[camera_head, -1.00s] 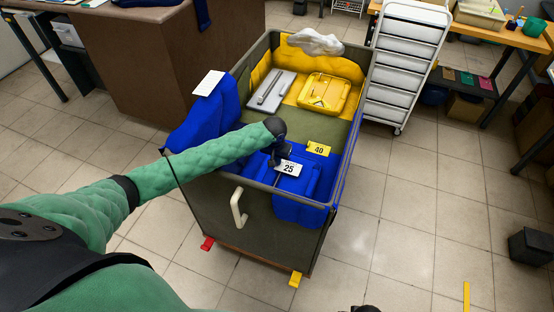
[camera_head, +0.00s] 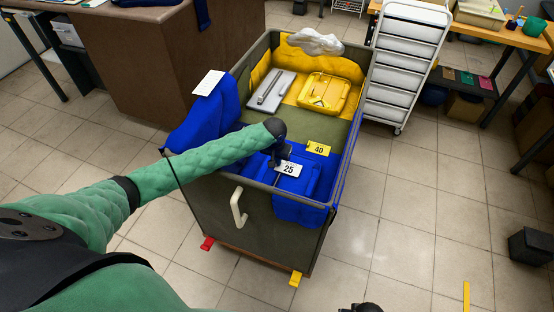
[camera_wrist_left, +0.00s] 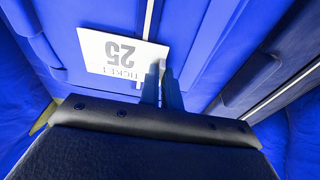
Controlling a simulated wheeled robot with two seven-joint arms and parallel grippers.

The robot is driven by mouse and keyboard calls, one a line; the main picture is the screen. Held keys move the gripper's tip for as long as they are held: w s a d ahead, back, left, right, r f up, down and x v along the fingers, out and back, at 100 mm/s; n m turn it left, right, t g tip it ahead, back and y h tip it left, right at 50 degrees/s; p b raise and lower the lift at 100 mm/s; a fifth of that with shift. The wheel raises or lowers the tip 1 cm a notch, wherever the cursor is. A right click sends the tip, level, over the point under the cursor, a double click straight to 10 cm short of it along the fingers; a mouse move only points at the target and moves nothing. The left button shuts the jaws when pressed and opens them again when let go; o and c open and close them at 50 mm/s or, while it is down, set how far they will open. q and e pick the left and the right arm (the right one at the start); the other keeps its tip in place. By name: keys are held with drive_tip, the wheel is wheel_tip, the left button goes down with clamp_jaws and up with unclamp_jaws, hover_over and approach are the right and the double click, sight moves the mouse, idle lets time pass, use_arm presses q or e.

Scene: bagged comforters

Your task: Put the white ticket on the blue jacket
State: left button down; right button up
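The white ticket (camera_head: 288,168), printed 25, is at the front of the cart, over a folded blue jacket (camera_head: 295,187). In the left wrist view the ticket (camera_wrist_left: 118,54) appears upside down above blue fabric (camera_wrist_left: 215,50). My left gripper (camera_head: 281,158) reaches over the cart's left side to the ticket. In the wrist view its fingers (camera_wrist_left: 163,85) are close together at the ticket's corner and appear shut on it. I cannot tell whether the ticket touches the fabric. A dark part of my right arm (camera_head: 360,308) shows at the bottom edge; its fingers cannot be made out.
The cart (camera_head: 250,215) has high walls. It also holds a yellow 40 ticket (camera_head: 318,149), a yellow item (camera_head: 325,92) and a grey item (camera_head: 270,90). Blue cloth (camera_head: 205,120) with a blank white card (camera_head: 208,83) drapes over the left wall.

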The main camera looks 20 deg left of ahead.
use_arm(q)
drive_tip(key=shift+f, duration=0.3)
drive_tip(key=c, duration=0.9)
unclamp_jaws()
